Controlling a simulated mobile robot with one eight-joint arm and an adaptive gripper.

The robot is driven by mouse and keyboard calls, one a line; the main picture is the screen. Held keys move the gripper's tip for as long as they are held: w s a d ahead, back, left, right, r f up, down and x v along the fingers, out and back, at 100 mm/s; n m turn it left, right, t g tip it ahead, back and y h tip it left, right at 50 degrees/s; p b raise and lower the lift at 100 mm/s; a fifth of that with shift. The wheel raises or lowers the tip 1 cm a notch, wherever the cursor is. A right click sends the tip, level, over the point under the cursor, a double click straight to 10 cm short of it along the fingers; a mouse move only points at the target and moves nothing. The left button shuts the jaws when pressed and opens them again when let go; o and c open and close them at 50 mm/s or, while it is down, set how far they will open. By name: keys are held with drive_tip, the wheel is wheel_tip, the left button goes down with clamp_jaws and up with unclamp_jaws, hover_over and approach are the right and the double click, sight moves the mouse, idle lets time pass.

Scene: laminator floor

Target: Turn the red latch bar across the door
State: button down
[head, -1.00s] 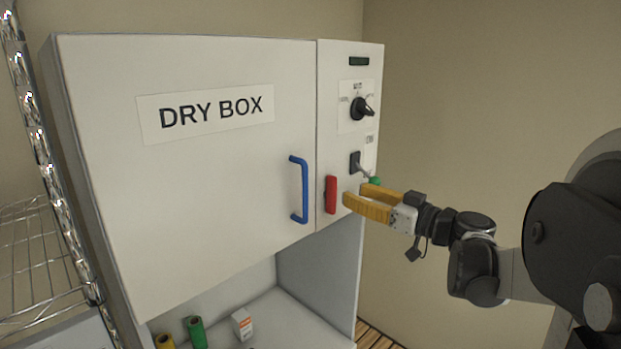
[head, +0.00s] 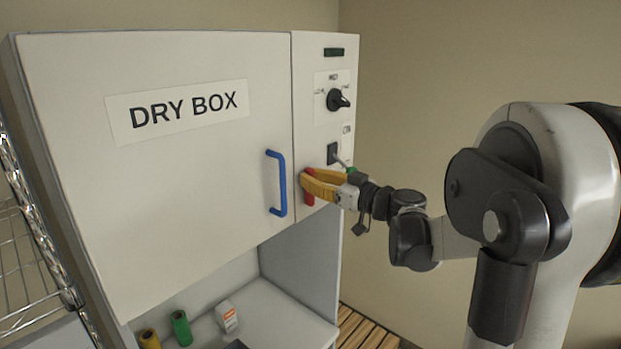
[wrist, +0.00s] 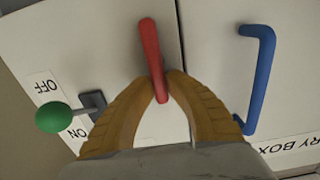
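The red latch bar (head: 309,199) is on the right-hand control panel of the white dry box, just right of the door seam. It stands roughly upright, beside the door rather than across it. My gripper (head: 305,185) is at the bar, with its yellow fingers hiding the bar's middle in the head view. In the wrist view the red bar (wrist: 150,45) runs between the two fingertips (wrist: 163,78), which close in on both sides of it. The white door (head: 200,190) is shut and carries a blue handle (head: 282,185).
A toggle lever with a green knob (wrist: 52,118) sits close beside my fingers. A black rotary knob (head: 337,99) is higher on the panel. Green (head: 181,328) and yellow (head: 149,340) rolls and a small box (head: 227,316) stand below. A wire rack (head: 25,260) is at left.

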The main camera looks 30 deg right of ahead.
drive_tip(key=shift+m, duration=0.3)
drive_tip(key=shift+w+d+f+m+b, duration=0.15)
drive_tip(key=shift+d+f+m+b, duration=0.3)
drive_tip(key=shift+m+b, duration=1.85)
drive_tip(key=shift+w+d+f+m+b, duration=0.15)
drive_tip(key=shift+d+f+m+b, duration=0.55)
drive_tip(key=shift+m, duration=2.8)
drive_tip(key=shift+w+d+f+m+b, duration=0.15)
drive_tip(key=shift+f+m+b, duration=0.1)
drive_tip(key=shift+m+b, duration=2.15)
drive_tip(key=shift+m+p, duration=0.5)
drive_tip(key=shift+m, duration=0.1)
drive_tip(key=c, duration=1.4)
unclamp_jaws()
